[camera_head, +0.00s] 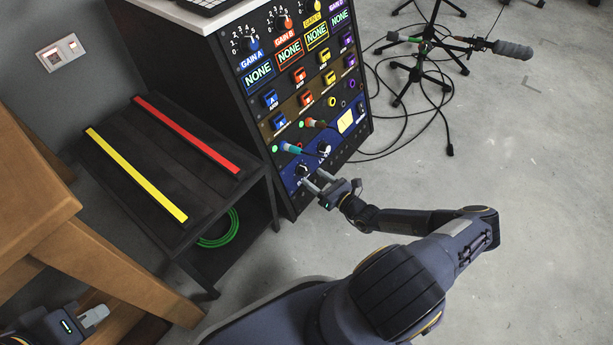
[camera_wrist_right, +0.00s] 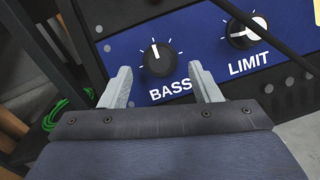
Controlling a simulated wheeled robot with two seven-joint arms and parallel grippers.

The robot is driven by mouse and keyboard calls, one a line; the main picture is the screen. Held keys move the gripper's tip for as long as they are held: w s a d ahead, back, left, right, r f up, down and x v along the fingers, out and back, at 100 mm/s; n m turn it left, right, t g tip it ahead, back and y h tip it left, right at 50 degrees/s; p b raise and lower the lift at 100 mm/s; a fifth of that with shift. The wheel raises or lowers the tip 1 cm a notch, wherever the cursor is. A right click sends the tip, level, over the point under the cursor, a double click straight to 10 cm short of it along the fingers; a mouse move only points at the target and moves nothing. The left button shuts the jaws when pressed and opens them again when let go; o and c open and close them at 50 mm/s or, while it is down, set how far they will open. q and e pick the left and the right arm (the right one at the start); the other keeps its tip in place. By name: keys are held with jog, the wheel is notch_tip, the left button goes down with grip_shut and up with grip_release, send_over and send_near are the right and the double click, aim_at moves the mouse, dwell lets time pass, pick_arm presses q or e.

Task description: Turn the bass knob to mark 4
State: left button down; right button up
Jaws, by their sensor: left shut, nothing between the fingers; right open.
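The black bass knob (camera_wrist_right: 159,58) is on the blue lower panel, above the word BASS, in the right wrist view. Its white pointer line points up and slightly left. In the head view the knob (camera_head: 302,169) shows small near the panel's bottom. My right gripper (camera_head: 314,178) is open, its fingers pointing at the panel. In the wrist view its fingertips (camera_wrist_right: 160,71) stand either side of the knob's lower part; contact cannot be told. My left gripper (camera_head: 97,315) is shut and empty at the lower left, far from the panel.
The limit knob (camera_wrist_right: 246,33) is right of the bass knob. Cables with plugs (camera_head: 290,148) stick out just above. A low black bench (camera_head: 160,160) with yellow and red strips stands left of the rack, beside a wooden table (camera_head: 40,200).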

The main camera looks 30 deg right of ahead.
aim_at(307, 172)
jog(key=shift+b+x, duration=0.5)
jog(key=shift+x, duration=1.35)
jog(key=c, duration=1)
